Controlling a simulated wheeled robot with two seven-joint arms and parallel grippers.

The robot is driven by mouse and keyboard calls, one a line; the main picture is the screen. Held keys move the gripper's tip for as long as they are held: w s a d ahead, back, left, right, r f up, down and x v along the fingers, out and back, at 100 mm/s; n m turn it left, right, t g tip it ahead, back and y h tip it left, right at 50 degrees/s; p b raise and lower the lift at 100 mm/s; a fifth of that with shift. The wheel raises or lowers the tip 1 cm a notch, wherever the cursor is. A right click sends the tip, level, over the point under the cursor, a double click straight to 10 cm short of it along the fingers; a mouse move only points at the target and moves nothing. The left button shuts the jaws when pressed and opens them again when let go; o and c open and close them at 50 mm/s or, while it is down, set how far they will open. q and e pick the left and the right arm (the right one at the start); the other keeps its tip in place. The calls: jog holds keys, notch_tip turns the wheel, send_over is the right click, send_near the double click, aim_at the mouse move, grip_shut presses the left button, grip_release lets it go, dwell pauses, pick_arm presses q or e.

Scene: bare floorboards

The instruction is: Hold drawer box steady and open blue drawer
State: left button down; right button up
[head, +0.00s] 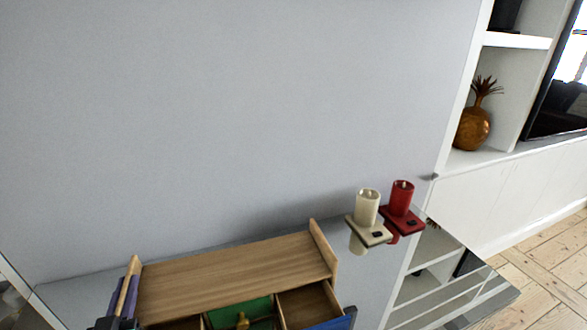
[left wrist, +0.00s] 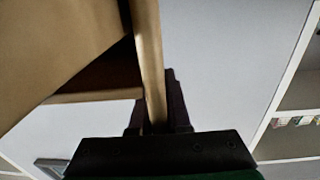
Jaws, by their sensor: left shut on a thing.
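The wooden drawer box (head: 235,270) stands at the bottom of the head view, with a flat top and raised side panels. My left gripper (head: 122,303) is shut on the box's left side panel (head: 131,278). In the left wrist view, the gripper's dark fingers (left wrist: 156,115) sit on both sides of this panel (left wrist: 148,60). The blue drawer (head: 330,323) is at the box's right end. Its blue front shows only partly at the bottom edge, and a wooden hollow shows behind it, so it looks pulled out. My right gripper cannot be made out.
A green part (head: 255,307) with a brass-coloured knob (head: 242,320) is in the box's middle. White shelving (head: 500,90) stands at right; floorboards (head: 545,290) there are clear.

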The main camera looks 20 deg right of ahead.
pick_arm(q)
jog(key=c, duration=0.8)
grip_release()
jog(key=shift+s, duration=0.1)
